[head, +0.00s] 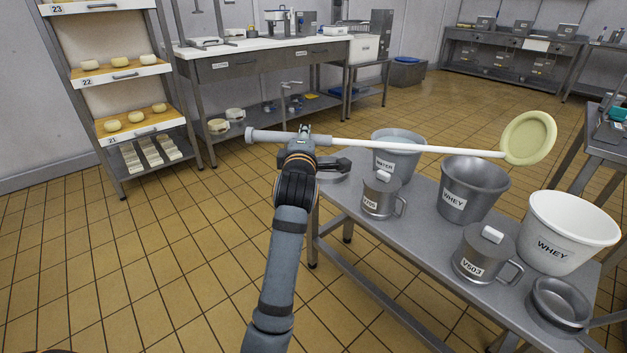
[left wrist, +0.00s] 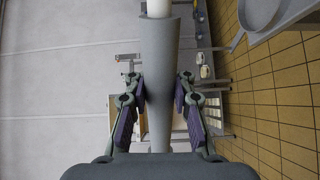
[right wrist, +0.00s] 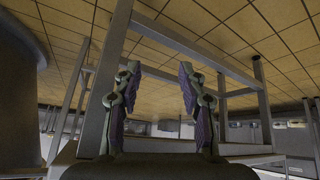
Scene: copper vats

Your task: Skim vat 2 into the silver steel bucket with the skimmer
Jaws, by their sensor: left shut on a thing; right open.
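The skimmer is a long white pole (head: 420,147) with a grey handle and a round pale-yellow head (head: 528,137). My left gripper (head: 305,141) is shut on its grey handle, which also shows between the fingers in the left wrist view (left wrist: 158,75). The pole runs nearly level to the right, its head above and beyond the steel bucket. The silver steel bucket (head: 462,181), labelled WHEY, stands on the low bench; no contents are clear. My right gripper (right wrist: 158,88) is open and empty beside metal bench legs in the right wrist view. Vat 2 is not recognisable in any view.
The bench (head: 345,242) also holds a grey WATER bucket (head: 397,164), a white WHEY bucket (head: 588,221), two lidded steel jugs (head: 380,197) (head: 487,250) and a steel bowl (head: 560,303). A cheese rack (head: 120,70) stands at left. The tiled floor at left is clear.

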